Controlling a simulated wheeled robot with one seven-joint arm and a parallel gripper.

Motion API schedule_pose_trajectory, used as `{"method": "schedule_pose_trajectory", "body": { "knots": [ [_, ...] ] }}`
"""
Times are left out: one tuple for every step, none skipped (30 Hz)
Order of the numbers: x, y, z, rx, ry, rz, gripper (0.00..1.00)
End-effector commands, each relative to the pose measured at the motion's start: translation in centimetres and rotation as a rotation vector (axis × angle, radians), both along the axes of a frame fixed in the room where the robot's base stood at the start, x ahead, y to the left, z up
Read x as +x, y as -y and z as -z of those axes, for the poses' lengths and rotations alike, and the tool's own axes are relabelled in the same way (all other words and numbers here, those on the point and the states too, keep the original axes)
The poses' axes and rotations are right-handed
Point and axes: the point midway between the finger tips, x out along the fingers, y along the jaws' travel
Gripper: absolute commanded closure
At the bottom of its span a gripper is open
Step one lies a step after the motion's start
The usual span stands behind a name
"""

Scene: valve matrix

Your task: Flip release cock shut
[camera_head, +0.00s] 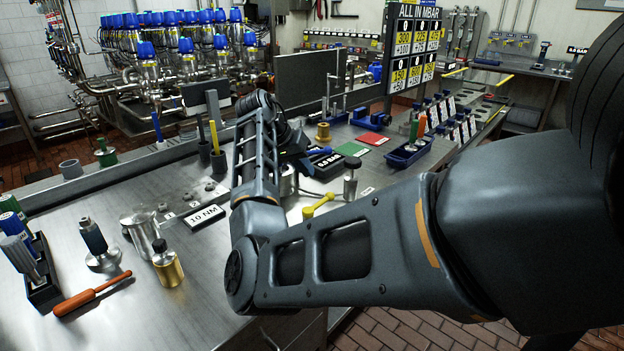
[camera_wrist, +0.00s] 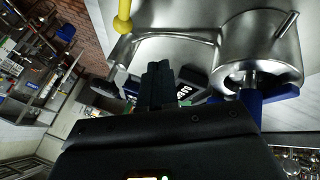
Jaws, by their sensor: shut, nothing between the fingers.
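My gripper shows in the wrist view (camera_wrist: 158,72), its dark fingers closed together with nothing between them. To its right is a steel cylindrical body (camera_wrist: 262,48) with a short stem and a blue handle (camera_wrist: 250,106) below it. A yellow handle (camera_wrist: 123,16) with a rounded end is at the upper left, apart from the fingers. In the head view, a blue handle (camera_head: 318,151) and a yellow handle (camera_head: 319,204) show beyond my arm. I cannot tell which handle is the release cock.
A black block with white lettering (camera_head: 325,166) stands near the blue handle. Green (camera_head: 351,149) and red (camera_head: 371,138) mats lie beyond it.

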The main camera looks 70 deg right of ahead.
Motion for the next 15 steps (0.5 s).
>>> {"method": "schedule_pose_trajectory", "body": {
  "knots": [
    [0.6,0.0,-0.6,-0.001,0.003,-0.002,1.0],
    [0.9,0.0,-1.1,-0.001,0.004,-0.002,1.0],
    [1.2,0.0,-1.6,-0.001,0.003,-0.001,1.0],
    [1.5,0.0,-2.0,-0.001,0.003,-0.002,1.0],
    [1.8,0.0,-2.5,-0.001,0.003,-0.002,1.0],
    [2.2,0.0,-3.1,-0.001,0.003,-0.002,1.0],
    [2.4,0.0,-3.4,0.0,0.002,-0.002,1.0],
    [2.7,-0.1,-3.8,0.0,0.003,-0.003,1.0],
    [3.0,-0.1,-4.2,0.0,0.003,-0.004,1.0],
    [3.2,-0.1,-4.5,0.0,0.002,-0.003,1.0],
    [3.3,-0.1,-4.7,0.0,0.002,-0.003,1.0],
    [3.5,-0.1,-5.0,0.001,0.001,-0.002,1.0],
    [3.6,-0.1,-5.2,0.001,0.001,-0.002,1.0],
    [3.6,-0.1,-5.3,0.001,0.001,-0.002,1.0],
    [3.7,-0.1,-5.4,0.001,0.001,-0.002,1.0]
  ]
}}
